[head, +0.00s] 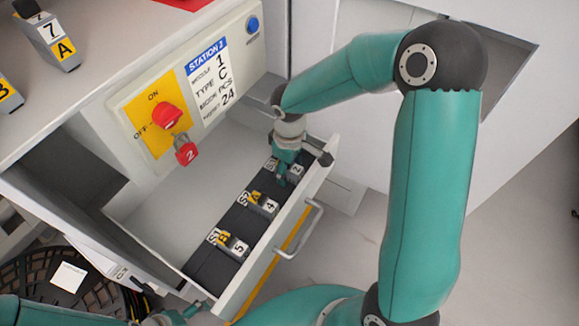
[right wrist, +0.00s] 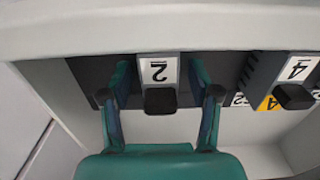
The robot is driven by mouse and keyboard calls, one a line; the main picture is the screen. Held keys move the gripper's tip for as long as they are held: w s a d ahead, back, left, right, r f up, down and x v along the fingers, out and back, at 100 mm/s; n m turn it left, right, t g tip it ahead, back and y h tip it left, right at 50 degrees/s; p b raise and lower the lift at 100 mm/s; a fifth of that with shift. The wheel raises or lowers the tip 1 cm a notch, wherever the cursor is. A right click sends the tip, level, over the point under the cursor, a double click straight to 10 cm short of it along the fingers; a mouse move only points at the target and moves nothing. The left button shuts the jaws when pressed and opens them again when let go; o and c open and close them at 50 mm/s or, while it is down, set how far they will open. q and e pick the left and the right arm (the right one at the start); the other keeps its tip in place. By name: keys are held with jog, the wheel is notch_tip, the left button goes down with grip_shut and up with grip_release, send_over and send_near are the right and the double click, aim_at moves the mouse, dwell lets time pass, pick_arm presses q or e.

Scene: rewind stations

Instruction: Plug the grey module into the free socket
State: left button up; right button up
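A grey module with a white 2 label sits in the far socket of the black strip in the open drawer (head: 222,303). In the right wrist view this module (right wrist: 158,68) has a black grip on its front. My right gripper (head: 287,170) is over it. Its two fingers (right wrist: 160,98) stand on either side of the module, with gaps showing, so it is open. Modules 4 (head: 262,205) and 5 (head: 230,243) sit in the other sockets, S2 and S1. No empty socket is visible. My left gripper (head: 185,314) is at the bottom edge, small, its fingers unclear.
A grey module with labels 7 and A (head: 50,40) stands on the bench top, with another marked B (head: 6,95) beside it. A red switch (head: 166,116) with a red padlock tagged 2 (head: 185,150) is on the panel. The drawer handle (head: 300,235) sticks out in front.

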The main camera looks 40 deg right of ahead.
notch_tip(320, 180, up, 12)
jog(key=shift+f, duration=0.1)
dwell(0.5)
dwell(0.5)
